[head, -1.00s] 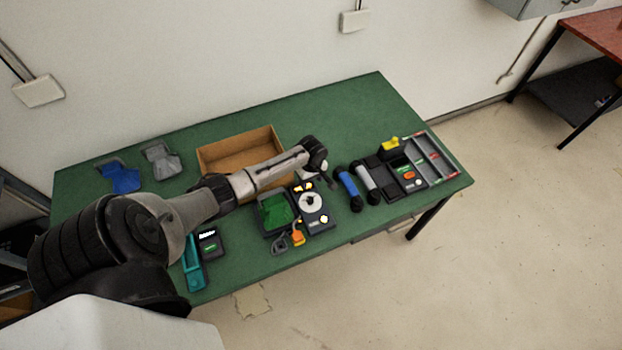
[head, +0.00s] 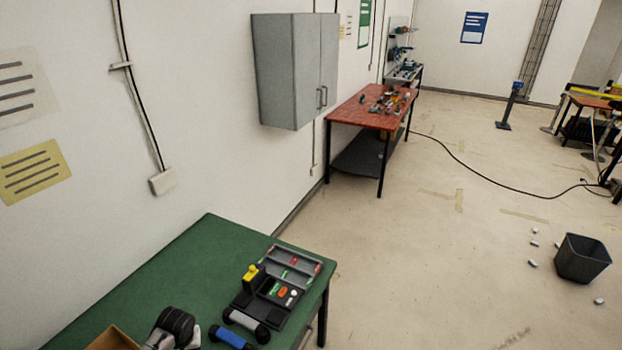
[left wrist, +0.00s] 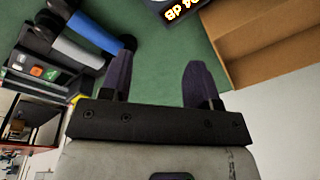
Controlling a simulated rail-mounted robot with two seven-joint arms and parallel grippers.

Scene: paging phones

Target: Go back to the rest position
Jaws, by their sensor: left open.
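My left gripper (left wrist: 160,72) shows in the left wrist view with its two dark fingers apart and nothing between them. It is over the green table (left wrist: 150,40), close to a blue handset (left wrist: 92,30) and a cardboard box (left wrist: 265,42). In the head view only a dark part of my left arm shows at the bottom edge, and its fingers are hidden or out of frame. My right gripper is in neither view.
On the green table (head: 170,275) stand a grey handset (head: 246,323), a black button unit (head: 262,302), a yellow-topped item (head: 251,272) and a compartment tray (head: 296,262).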

